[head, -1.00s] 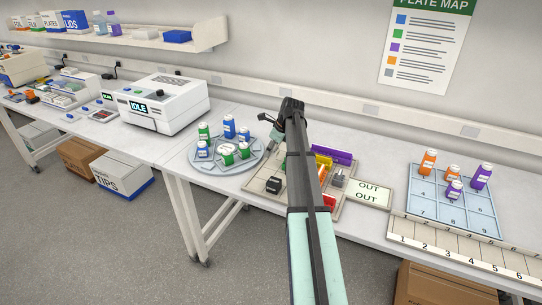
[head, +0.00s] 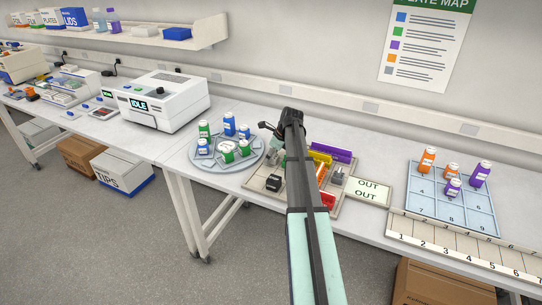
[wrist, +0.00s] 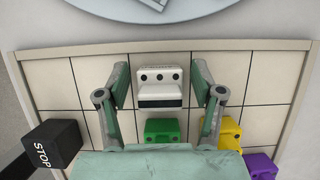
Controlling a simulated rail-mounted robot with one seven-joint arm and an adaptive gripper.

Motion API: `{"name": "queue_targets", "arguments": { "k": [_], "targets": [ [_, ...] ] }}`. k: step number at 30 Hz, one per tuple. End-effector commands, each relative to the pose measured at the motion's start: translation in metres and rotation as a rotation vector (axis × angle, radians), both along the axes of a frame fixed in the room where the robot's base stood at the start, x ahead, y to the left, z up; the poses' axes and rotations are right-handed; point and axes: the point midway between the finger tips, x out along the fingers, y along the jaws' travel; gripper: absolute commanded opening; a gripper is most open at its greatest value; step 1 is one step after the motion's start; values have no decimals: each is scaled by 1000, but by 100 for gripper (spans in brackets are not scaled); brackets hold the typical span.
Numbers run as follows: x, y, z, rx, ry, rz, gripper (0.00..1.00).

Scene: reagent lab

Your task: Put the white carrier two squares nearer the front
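The white carrier (wrist: 160,88) sits on the tiled board (wrist: 50,80) in the wrist view, near the board's edge by the round blue-grey tray. My gripper (wrist: 160,74) is open, with one finger on each side of the white carrier and a visible gap on both sides.
A green carrier (wrist: 166,131) stands directly below the white one in the wrist view. A yellow carrier (wrist: 226,132), a purple carrier (wrist: 259,166) and a black STOP block (wrist: 52,143) stand nearby. The round tray (head: 203,166) holds several bottles.

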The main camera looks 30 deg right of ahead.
Motion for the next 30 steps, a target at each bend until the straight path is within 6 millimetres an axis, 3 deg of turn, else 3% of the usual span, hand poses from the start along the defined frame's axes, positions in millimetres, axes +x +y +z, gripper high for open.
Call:
{"name": "queue_targets", "arguments": {
  "k": [8,14,30],
  "targets": [
    [0,0,1,0,0,0,70],
    [-3,-2,12,-1,0,0,70],
    [-34,-21,97,-1,-2,-1,70]
  ]
}}
